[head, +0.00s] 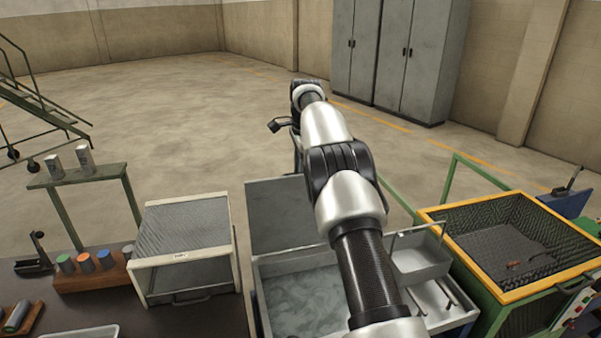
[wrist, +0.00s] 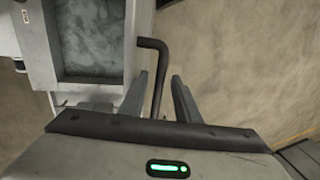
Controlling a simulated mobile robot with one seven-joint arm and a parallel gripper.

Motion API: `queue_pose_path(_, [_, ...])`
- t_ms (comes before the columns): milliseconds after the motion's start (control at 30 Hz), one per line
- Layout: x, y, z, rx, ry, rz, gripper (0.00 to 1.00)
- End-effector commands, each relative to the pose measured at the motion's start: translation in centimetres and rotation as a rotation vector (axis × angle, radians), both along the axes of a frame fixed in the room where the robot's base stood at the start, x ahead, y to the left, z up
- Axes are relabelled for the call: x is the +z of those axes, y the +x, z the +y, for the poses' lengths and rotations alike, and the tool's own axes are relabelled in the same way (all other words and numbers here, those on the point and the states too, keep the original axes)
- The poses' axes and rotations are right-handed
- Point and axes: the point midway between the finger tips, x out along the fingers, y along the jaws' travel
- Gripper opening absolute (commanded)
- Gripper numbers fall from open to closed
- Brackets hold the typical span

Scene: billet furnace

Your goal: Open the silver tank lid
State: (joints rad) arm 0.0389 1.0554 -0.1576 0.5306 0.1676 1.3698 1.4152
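The silver tank (head: 260,310) stands at the bottom centre of the head view, its top uncovered and cloudy grey liquid showing inside. A flat grey panel, which looks like its lid (head: 278,215), stands raised at the tank's far side. In the wrist view the tank's liquid (wrist: 95,38) shows at upper left. A dark bent rod handle (wrist: 156,65) runs between the two fingers of my gripper (wrist: 160,92). The fingers are apart, with gaps visible beside the rod. In the head view my arm hides the gripper.
A grey mesh-topped box (head: 185,235) stands left of the tank. A small tray (head: 420,262) and a yellow-rimmed mesh bin (head: 437,215) stand to its right. Coloured cylinders sit in a wooden rack (head: 92,283) at the left.

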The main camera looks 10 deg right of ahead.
Motion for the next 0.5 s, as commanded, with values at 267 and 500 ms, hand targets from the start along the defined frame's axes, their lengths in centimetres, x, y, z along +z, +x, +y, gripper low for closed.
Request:
queue_pose_path(267, [1.5,-0.2,0.0,0.0,-0.001,-0.004,0.29])
queue_pose_path(500, [5.5,-0.9,-0.1,0.001,-0.001,-0.004,0.29])
